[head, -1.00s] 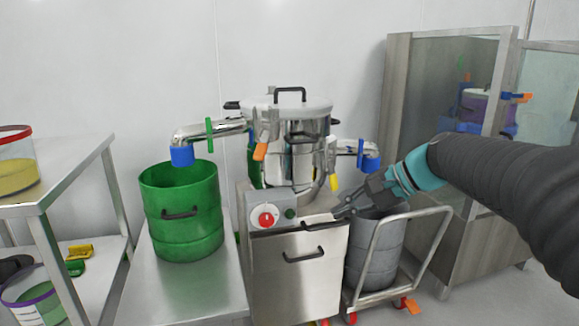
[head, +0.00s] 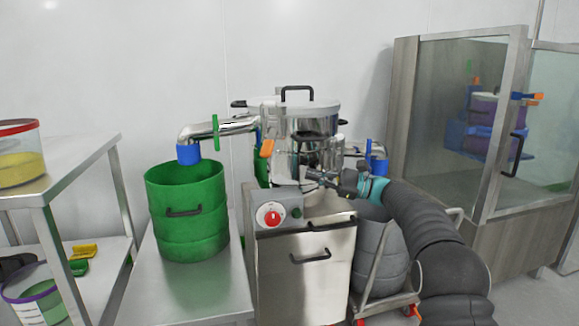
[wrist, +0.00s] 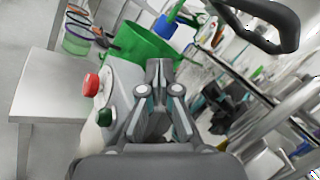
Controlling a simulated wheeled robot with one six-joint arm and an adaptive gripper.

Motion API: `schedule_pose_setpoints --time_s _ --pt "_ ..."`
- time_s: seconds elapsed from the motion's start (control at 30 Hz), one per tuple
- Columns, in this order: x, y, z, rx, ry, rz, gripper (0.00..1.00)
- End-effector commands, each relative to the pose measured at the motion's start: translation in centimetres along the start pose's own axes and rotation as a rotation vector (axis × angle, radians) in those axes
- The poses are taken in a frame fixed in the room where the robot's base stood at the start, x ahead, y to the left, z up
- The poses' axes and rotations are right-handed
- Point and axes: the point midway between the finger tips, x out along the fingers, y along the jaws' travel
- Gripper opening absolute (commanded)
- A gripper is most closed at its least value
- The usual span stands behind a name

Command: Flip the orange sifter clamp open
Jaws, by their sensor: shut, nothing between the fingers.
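The orange sifter clamp (head: 267,148) hangs down at the left front of the steel sifter (head: 305,122) in the head view. Its orange handle points downward. My gripper (head: 312,177) is in front of the sifter's lower body, to the right of the clamp and lower, apart from it. In the wrist view my gripper (wrist: 159,66) is shut with its fingertips together and nothing between them. I cannot make out the clamp in the wrist view. The yellow clamp handle at the sifter's right is hidden now.
A control box with a red knob (head: 272,216) sits below the clamp. A green drum (head: 187,212) stands at the left under the blue-ended outlet pipe (head: 188,154). A grey drum (head: 378,262) on a trolley stands at the right, partly behind my arm. A glass cabinet (head: 463,110) is at the far right.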

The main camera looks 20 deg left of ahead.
Motion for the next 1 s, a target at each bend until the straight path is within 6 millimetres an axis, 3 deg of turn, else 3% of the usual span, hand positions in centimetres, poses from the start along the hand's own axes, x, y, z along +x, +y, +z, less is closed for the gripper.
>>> schedule_pose_setpoints --time_s 0.57,0.8,1.0 --pt "9.7 0.1 0.1 -0.001 -0.001 0.004 0.0" --pt "10.4 0.1 2.9 -0.001 0.001 0.001 0.0" --pt "10.6 0.1 3.8 0.0 0.002 0.001 0.0"
